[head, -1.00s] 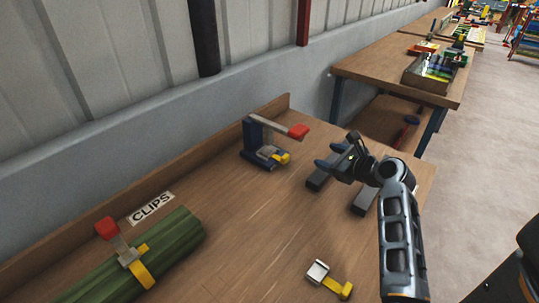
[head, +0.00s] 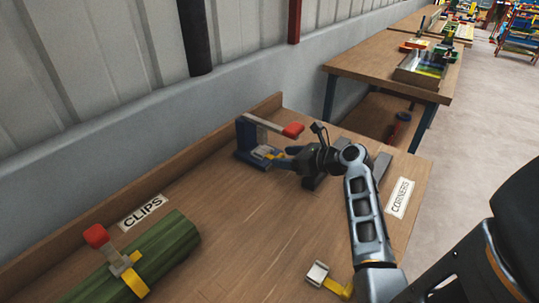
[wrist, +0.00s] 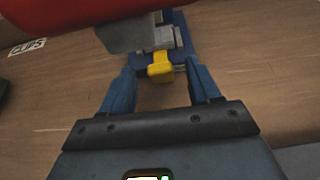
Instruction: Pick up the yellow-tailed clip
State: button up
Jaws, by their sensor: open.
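A grey clip with a yellow tail (head: 265,153) sits in the base of a blue press with a red-tipped lever (head: 292,130). In the wrist view the yellow tail (wrist: 160,68) points toward me, between and just beyond my fingertips. My gripper (head: 284,158) is open at the front of the press; in the wrist view its blue fingers (wrist: 163,84) stand either side of the tail line, with no contact visible. Another clip with a pale block and yellow tail (head: 328,279) lies on the near bench, partly hidden by my arm.
The red lever end (wrist: 90,12) hangs close above in the wrist view. Grey bars (head: 380,166) lie behind my wrist. A green bundle (head: 150,255) with a yellow-strapped, red-handled clamp lies at left near the CLIPS label (head: 143,211). The middle of the bench (head: 235,235) is clear.

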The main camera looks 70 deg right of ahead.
jog(key=shift+w+d+f, duration=0.1)
jog(key=shift+w+f, duration=0.05)
jog(key=shift+w, duration=0.15)
jog(key=shift+c, duration=0.2)
jog(key=c, duration=1.1)
jog(key=shift+r+p, duration=0.25)
jog(key=shift+p, duration=0.05)
jog(key=shift+r+p, duration=0.35)
jog(key=shift+p, duration=0.25)
jog(key=shift+r+p, duration=0.25)
jog(key=shift+p, duration=0.15)
